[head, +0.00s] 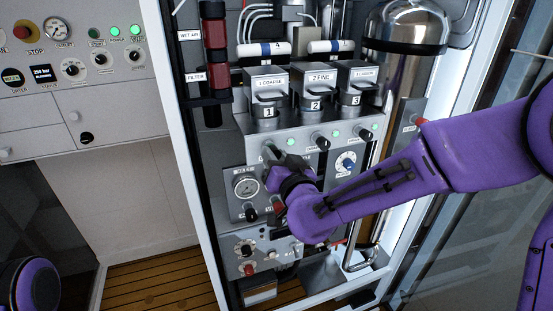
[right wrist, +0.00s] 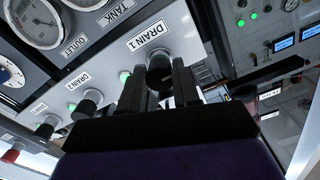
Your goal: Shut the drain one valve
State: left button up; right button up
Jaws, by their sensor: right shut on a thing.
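The drain one valve is a dark round knob (right wrist: 160,72) under the "DRAIN 1" label (right wrist: 157,36) in the right wrist view. My right gripper (right wrist: 160,88) has a finger on either side of this knob and is shut on it. In the head view my right gripper (head: 272,178) is at the left end of the knob row, below filter housing 1 (head: 268,92), and it hides the knob there. A green lamp (right wrist: 125,76) glows beside the drain one knob. My left gripper is out of view; only a purple part of my left arm shows at the lower left.
Two more drain knobs (head: 320,141) (head: 368,134) sit to the right in the row, with green lamps. A steel cylinder (head: 405,75) and the cabinet's white frame (head: 190,160) flank the panel.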

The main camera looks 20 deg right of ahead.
jog(key=shift+m+b, duration=3.55)
jog(key=shift+m, duration=5.45)
jog(key=o, duration=1)
jog(key=shift+o, duration=0.2)
